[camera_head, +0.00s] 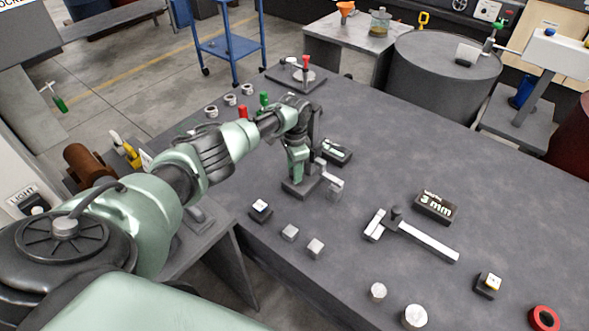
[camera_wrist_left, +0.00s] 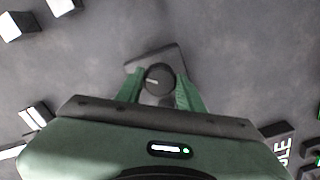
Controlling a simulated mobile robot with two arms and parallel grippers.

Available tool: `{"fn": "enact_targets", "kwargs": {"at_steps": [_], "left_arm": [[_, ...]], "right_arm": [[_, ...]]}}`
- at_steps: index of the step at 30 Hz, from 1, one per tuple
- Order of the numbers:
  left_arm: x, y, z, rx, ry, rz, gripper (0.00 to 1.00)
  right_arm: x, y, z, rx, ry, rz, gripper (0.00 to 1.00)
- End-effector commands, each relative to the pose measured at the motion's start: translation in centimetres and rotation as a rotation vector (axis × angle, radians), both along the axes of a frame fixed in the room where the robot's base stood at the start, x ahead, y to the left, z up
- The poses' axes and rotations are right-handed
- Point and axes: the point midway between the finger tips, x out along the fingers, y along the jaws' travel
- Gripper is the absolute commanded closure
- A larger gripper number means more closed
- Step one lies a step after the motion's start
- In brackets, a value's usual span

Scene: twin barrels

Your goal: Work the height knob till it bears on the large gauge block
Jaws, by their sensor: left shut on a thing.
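My left gripper (camera_head: 297,178) points down at a small dark-based fixture (camera_head: 301,189) on the grey table. In the left wrist view, its green fingers are shut on the sides of a round dark knob (camera_wrist_left: 160,78) with a pale mark on top. The fixture's dark plate (camera_wrist_left: 177,56) shows beyond the knob. A silver stepped part (camera_head: 331,182) sits at the fixture's right. Two light metal blocks stand in front, one at left (camera_head: 290,232) and one at right (camera_head: 316,248). I cannot tell which piece is the large gauge block, or any contact with it. My right gripper is out of view.
A small block on a dark pad (camera_head: 261,210) lies left of the loose blocks. A caliper-like tool (camera_head: 425,240), a 3 mm label (camera_head: 435,207), metal cylinders (camera_head: 415,316) and a red ring (camera_head: 544,319) lie to the right. The table's back right is clear.

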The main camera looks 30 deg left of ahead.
Motion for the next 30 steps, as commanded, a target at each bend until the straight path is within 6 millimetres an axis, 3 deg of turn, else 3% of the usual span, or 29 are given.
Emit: {"fn": "enact_targets", "kwargs": {"at_steps": [30], "left_arm": [[0.1, -0.1, 0.1, -0.002, -0.002, 0.698, 1.0]], "right_arm": [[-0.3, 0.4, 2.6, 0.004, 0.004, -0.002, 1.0]]}}
